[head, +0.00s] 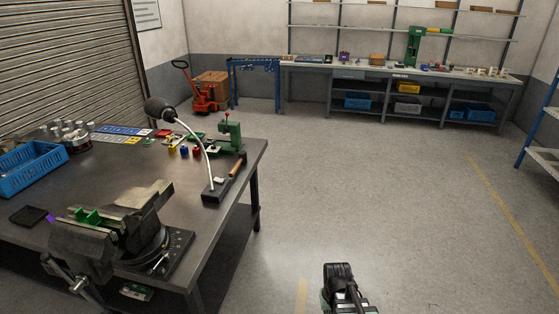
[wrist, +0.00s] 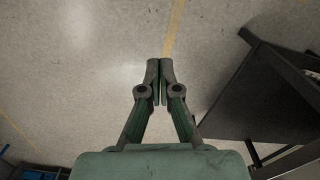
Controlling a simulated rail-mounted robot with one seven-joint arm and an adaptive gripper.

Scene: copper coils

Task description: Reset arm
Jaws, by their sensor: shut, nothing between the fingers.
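My gripper (wrist: 160,70) is in the middle of the wrist view, with its two fingers together and nothing between them. It points at the bare concrete floor. In the head view part of my arm shows at the bottom, right of the workbench (head: 150,255) and apart from it. The fingertips cannot be made out there. The dark bench also shows at the right of the wrist view (wrist: 255,100).
On the bench are a vise (head: 110,235), a gooseneck lamp (head: 205,150), a blue crate (head: 30,168) and a small green press (head: 230,135). A long shelved bench (head: 345,75) stands at the back wall. The floor between is clear.

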